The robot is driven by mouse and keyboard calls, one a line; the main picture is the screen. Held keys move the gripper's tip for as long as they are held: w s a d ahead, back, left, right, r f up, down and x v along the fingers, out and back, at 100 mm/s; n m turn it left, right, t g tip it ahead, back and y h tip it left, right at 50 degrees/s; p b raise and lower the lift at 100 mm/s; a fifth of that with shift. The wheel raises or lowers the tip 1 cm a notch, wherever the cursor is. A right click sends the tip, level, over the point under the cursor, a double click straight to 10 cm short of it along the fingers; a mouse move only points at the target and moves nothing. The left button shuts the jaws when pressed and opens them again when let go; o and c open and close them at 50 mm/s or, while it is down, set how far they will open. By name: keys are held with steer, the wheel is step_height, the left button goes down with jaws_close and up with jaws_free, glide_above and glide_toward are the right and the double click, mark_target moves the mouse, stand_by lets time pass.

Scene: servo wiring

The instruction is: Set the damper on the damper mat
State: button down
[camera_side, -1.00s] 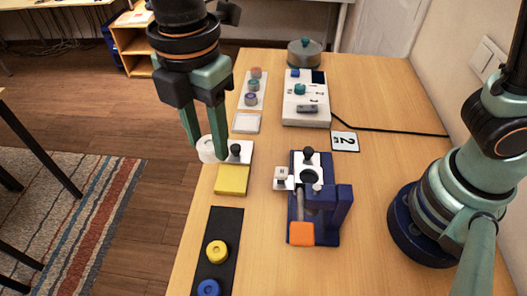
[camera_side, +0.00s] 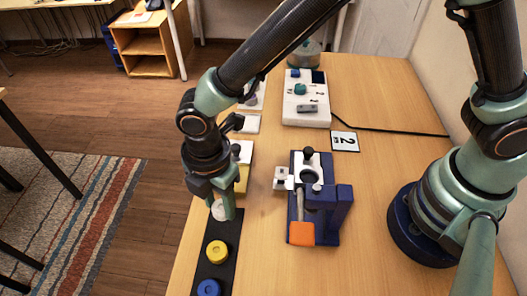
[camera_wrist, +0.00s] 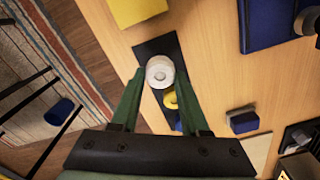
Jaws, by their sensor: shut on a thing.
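The white round damper (camera_side: 218,210) is between the fingers of my gripper (camera_side: 222,211). It also shows in the wrist view as a pale disc with a small centre hole (camera_wrist: 160,72). My gripper is shut on it, with one finger (camera_wrist: 131,98) on each side. The long black damper mat (camera_side: 229,232) lies along the table's left edge, and the white damper is at its far end. I cannot tell whether the damper touches the mat. A yellow damper (camera_side: 217,251) and a blue damper (camera_side: 208,288) lie on the mat's nearer part.
A yellow block (camera_side: 242,180) lies just beyond the mat, partly hidden by my gripper. A blue fixture (camera_side: 342,205) with an orange block (camera_side: 301,233) stands to the right. A white control box (camera_side: 305,114) and a number card (camera_side: 344,141) are farther back. Bare table lies right of the mat.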

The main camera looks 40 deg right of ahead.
mark_target(220, 208)
steer(key=shift+f, duration=1.6)
steer(key=shift+f, duration=0.1)
steer(key=shift+c, duration=2)
jaws_free()
